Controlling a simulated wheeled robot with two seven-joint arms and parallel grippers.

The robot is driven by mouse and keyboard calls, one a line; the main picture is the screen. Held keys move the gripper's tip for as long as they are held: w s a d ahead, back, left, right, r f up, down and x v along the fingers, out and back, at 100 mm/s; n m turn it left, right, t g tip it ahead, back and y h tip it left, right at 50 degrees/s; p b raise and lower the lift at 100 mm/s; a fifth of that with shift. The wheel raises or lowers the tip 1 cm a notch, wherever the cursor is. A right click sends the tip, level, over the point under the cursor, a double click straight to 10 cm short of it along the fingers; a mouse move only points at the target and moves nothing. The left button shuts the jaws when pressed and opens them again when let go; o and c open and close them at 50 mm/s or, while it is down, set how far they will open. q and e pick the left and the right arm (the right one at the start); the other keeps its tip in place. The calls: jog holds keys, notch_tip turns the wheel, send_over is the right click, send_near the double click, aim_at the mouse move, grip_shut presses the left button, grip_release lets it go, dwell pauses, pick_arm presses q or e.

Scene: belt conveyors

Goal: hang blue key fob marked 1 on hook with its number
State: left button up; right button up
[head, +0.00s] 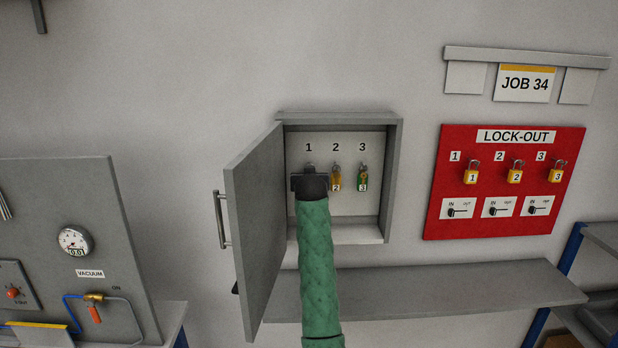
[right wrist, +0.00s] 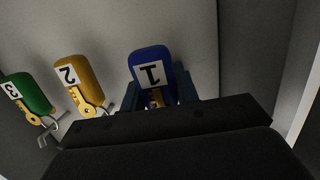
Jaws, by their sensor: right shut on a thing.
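The blue key fob marked 1 (right wrist: 150,68) shows in the right wrist view, held between the fingers of my right gripper (right wrist: 158,98). The wrist view is upside down, so the number reads inverted. In the head view my right gripper (head: 310,180) reaches into the open key cabinet (head: 396,185), just below the number 1 (head: 309,147). The gripper hides the fob and most of hook 1 there, so I cannot tell whether the fob's ring is on the hook. My left gripper is not in view.
A yellow fob marked 2 (head: 336,178) and a green fob marked 3 (head: 362,178) hang on hooks close to the right of my gripper. The cabinet door (head: 262,225) stands open on the left. A grey shelf (head: 440,290) runs below. A red lock-out board (head: 500,225) is at right.

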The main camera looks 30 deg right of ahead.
jog(key=o, duration=0.8)
jog(key=shift+f, duration=0.25)
jog(key=shift+o, duration=1.3)
jog(key=shift+s+d, duration=0.1)
jog(key=shift+d, duration=0.15)
jog(key=shift+a, duration=0.15)
